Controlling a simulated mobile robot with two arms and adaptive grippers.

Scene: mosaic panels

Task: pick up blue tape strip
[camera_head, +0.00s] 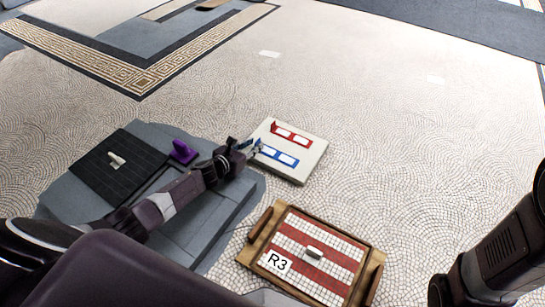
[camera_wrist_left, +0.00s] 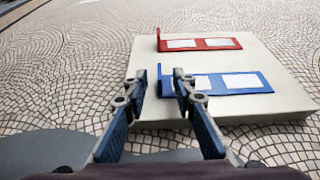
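The blue tape strip (camera_head: 278,155) lies on a pale board (camera_head: 310,168), with white patches along it and a small raised tab at its left end. It also shows in the left wrist view (camera_wrist_left: 243,83). My left gripper (camera_head: 251,147) is at the board's left edge, by the strip's tab end. In the left wrist view its two fingers (camera_wrist_left: 159,76) are apart, and the tab end appears between their tips with nothing clasped. The near finger covers part of the strip. My right arm shows at the lower right, but its gripper is not in view.
A red strip (camera_head: 291,135) lies behind the blue one on the board. A tray marked R3 (camera_head: 258,252) with red and white bands stands in front. A grey block bears a dark panel (camera_head: 95,165) and a purple piece (camera_head: 183,152). The mosaic floor to the right is open.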

